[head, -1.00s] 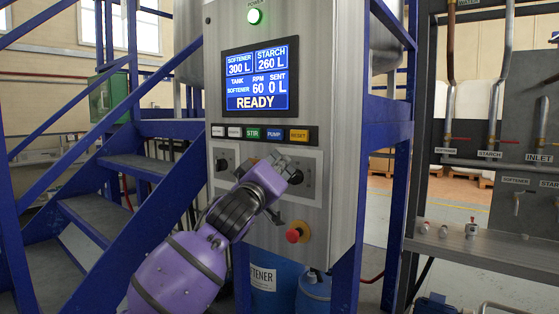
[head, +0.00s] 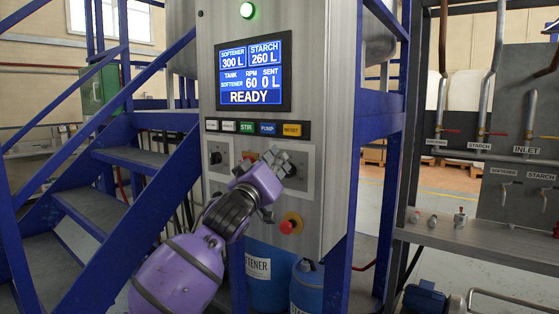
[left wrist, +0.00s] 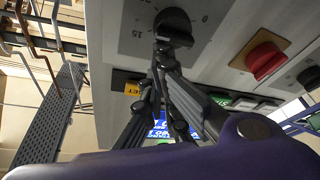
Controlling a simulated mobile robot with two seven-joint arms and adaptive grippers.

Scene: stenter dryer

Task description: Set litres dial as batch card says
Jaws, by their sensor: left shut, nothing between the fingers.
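My left gripper (head: 280,164) is shut and empty, in front of the right part of the control panel. In the left wrist view its fingertips (left wrist: 163,48) are at the black dial (left wrist: 175,24), whose printed scale shows 0 and 15; I cannot tell whether they touch it. In the head view the gripper partly hides this dial (head: 290,171). The screen (head: 249,76) reads SOFTENER 300 L, STARCH 260 L, TANK SOFTENER, RPM 60, SENT 0 L, READY. I see no batch card. My right gripper is not in view.
A red selector (left wrist: 264,60) and another black knob (left wrist: 310,77) sit beside the dial. A button row (head: 258,128) runs above; a red emergency stop (head: 290,225) sits below right. Blue stairs (head: 95,190) stand left, a pipe rack (head: 470,150) right.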

